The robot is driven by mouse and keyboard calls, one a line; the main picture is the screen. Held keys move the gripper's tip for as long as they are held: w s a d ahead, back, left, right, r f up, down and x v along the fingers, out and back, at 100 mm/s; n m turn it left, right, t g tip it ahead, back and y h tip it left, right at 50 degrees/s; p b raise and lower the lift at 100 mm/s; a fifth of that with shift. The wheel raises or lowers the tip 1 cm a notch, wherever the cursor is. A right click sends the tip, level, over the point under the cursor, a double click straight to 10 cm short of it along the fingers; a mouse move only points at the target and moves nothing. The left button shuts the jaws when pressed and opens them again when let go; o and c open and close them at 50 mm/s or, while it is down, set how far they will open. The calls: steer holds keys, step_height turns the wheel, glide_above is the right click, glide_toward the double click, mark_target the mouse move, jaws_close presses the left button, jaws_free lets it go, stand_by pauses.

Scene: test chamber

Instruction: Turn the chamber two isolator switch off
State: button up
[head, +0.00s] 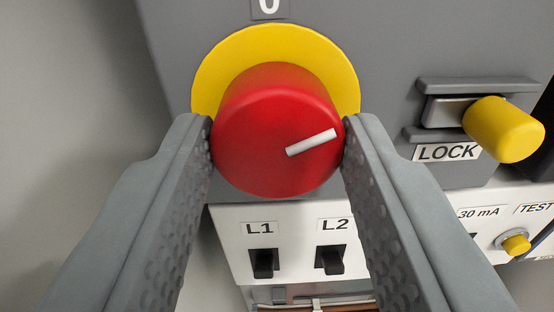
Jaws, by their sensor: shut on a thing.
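A red rotary knob (262,130) stands out from a round yellow plate (225,62) on a grey box in the head view. A white pointer line on the knob's face points right and slightly up. A label "0" (269,7) sits above the yellow plate, cut by the top edge. My gripper (278,142) is shut on the red knob, one finger touching its left side and one its right. No chamber number is visible.
A yellow-ended lock slide (503,129) sits right of the knob, above a "LOCK" label (447,152). Below are black switches L1 (263,263) and L2 (330,260). A yellow test button (516,244) is at lower right. A plain wall (70,100) is at left.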

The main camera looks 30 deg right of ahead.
steer(key=shift+n, duration=1.2)
steer(key=o, duration=1)
steer(key=v, duration=1.7)
steer(key=shift+s+a, duration=0.1)
steer(key=shift+a, duration=0.05)
